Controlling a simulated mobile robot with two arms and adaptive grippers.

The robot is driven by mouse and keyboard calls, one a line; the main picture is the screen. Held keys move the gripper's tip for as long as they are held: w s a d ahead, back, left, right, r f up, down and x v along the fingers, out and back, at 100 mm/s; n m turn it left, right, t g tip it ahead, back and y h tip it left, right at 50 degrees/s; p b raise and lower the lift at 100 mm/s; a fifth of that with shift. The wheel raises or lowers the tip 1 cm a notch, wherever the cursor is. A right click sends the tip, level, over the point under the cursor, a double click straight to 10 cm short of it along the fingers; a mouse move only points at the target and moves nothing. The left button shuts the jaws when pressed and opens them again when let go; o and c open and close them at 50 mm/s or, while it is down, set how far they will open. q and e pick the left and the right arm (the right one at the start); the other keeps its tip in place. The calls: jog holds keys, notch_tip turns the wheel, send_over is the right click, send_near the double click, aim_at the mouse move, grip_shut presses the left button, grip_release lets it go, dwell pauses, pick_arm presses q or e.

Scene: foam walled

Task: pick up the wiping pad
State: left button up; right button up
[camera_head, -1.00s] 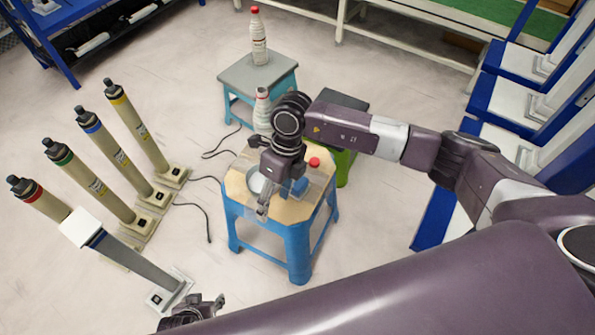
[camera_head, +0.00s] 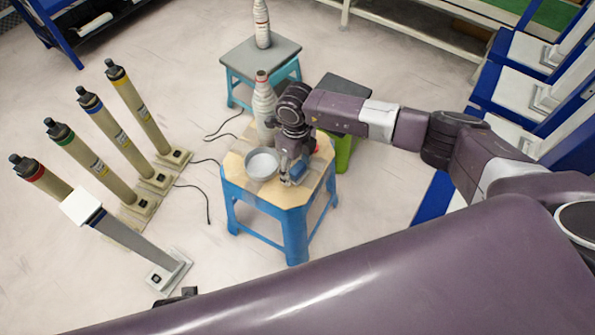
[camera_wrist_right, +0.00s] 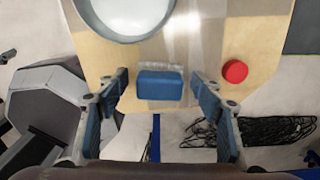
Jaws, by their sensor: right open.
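The wiping pad, a small blue block (camera_head: 299,171), lies on the wooden top of the blue stool (camera_head: 245,196). In the right wrist view the pad (camera_wrist_right: 160,86) is near the stool top's near edge, with a pale strip along its far side. My right gripper (camera_head: 290,176) points down at the stool, partly hiding the pad in the head view. Its open fingers (camera_wrist_right: 160,98) stand left and right of the pad, with a gap on both sides. Only a small dark piece of my left gripper (camera_head: 178,297) shows at the bottom.
A pale bowl (camera_head: 262,165) stands left of the pad, with a white bottle (camera_head: 265,105) behind it. A red round cap (camera_wrist_right: 235,71) is right of the pad. A grey-topped stool (camera_head: 262,58) stands behind. Tall posts (camera_head: 105,135) stand at left.

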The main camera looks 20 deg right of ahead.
aim_at(296, 166)
jog(key=shift+c, duration=0.7)
jog(key=c, duration=1.1)
jog(key=shift+r, duration=0.15)
jog(key=shift+r, duration=0.25)
pick_arm(q)
jog(key=s+f+p, duration=0.2)
jog(key=s+f, duration=0.2)
jog(key=f, duration=0.2)
jog(key=shift+s+a+f, duration=0.15)
jog(key=shift+s+a, duration=0.05)
jog(key=shift+a, duration=0.1)
pick_arm(e)
notch_tip(296, 166, up, 19)
jog(key=shift+r, duration=0.15)
jog(key=o, duration=0.5)
jog(key=c, duration=0.4)
